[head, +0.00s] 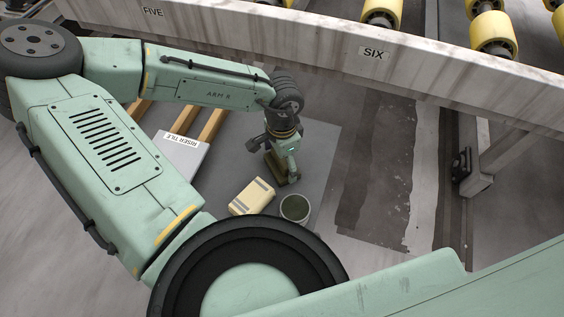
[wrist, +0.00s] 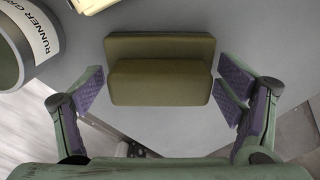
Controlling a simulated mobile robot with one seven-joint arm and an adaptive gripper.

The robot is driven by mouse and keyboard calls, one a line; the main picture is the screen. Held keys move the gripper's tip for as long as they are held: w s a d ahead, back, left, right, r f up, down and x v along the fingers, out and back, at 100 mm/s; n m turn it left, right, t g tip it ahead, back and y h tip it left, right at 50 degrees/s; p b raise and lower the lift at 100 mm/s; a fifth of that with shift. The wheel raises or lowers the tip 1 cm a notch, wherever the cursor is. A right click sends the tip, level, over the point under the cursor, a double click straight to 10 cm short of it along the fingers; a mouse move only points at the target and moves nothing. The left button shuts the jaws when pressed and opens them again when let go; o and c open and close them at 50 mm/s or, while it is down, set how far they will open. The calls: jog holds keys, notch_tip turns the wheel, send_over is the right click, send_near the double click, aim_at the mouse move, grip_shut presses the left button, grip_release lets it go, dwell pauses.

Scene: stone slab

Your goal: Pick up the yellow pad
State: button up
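A pale yellow block with grey bands (head: 251,197), the only clearly yellow pad-like thing, lies on the grey floor sheet. Its edge also shows at the top of the wrist view (wrist: 92,4). An olive stepped block (head: 292,176) stands just behind and right of it, under my gripper (head: 284,170). In the wrist view this olive block (wrist: 160,48) sits between the spread purple-padded fingers of my gripper (wrist: 164,90). The fingers are open on either side, with narrow gaps to it. I cannot tell whether their tips reach its height.
An open round can (head: 295,208) stands right of the yellow block; its label in the wrist view (wrist: 25,45) begins "RUNNER GR". A riser tile (head: 180,148) on wooden bars lies left. A stone-sided roller conveyor (head: 350,55) runs behind. Grey sheet is clear right of my gripper.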

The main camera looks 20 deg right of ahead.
jog(key=shift+a, duration=0.1)
jog(key=c, duration=1.2)
